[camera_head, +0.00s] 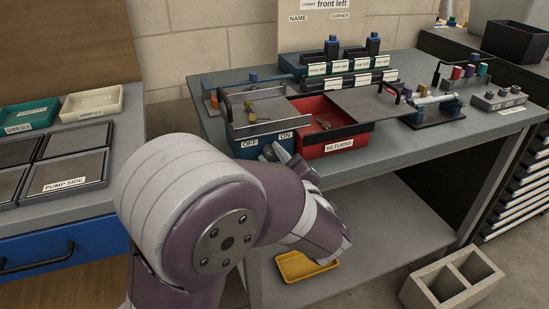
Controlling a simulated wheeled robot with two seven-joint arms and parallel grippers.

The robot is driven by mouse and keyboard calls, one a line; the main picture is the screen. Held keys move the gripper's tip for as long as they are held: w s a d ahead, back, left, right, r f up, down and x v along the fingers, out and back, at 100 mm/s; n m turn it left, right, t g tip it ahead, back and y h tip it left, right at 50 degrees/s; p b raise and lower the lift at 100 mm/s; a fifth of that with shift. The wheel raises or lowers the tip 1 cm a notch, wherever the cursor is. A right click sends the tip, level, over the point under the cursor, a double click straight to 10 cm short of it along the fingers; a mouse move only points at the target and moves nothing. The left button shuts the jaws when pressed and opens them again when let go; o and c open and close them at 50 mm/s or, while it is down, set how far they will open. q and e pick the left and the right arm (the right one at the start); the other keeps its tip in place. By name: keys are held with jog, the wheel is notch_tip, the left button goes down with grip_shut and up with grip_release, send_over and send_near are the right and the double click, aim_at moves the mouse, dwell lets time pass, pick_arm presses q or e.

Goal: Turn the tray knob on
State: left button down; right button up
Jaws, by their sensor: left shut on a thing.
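A blue tray (243,150) on the bench has OFF and ON labels on its front face. My left arm reaches in from the lower left, and my left gripper (273,153) is at this front face, just below the ON label. The gripper is shut on the tray knob, which is mostly hidden by the gripper and wrist. I cannot tell the knob's angle. My right gripper is out of view.
A red RETURNS bin (338,147) stands right beside the blue tray. Racks with labelled blocks (340,68) stand behind. A yellow tray (305,267) lies on the lower shelf, and a concrete block (452,282) is on the floor. The bench's right front is clear.

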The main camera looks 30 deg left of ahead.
pick_arm(q)
jog(key=shift+r+m+p, duration=0.15)
jog(key=shift+m+p, duration=0.15)
jog(key=shift+p, duration=0.2)
jog(key=m+p, duration=1.3)
jog(key=p, duration=0.4)
jog(key=shift+m+p, duration=1.2)
jog(key=shift+p, duration=0.05)
jog(key=shift+f, duration=0.2)
jog(key=c, duration=0.9)
grip_release()
jog(key=shift+o, duration=0.2)
jog(key=v, duration=1.2)
jog(key=shift+s+d, duration=0.2)
jog(key=shift+d, duration=0.05)
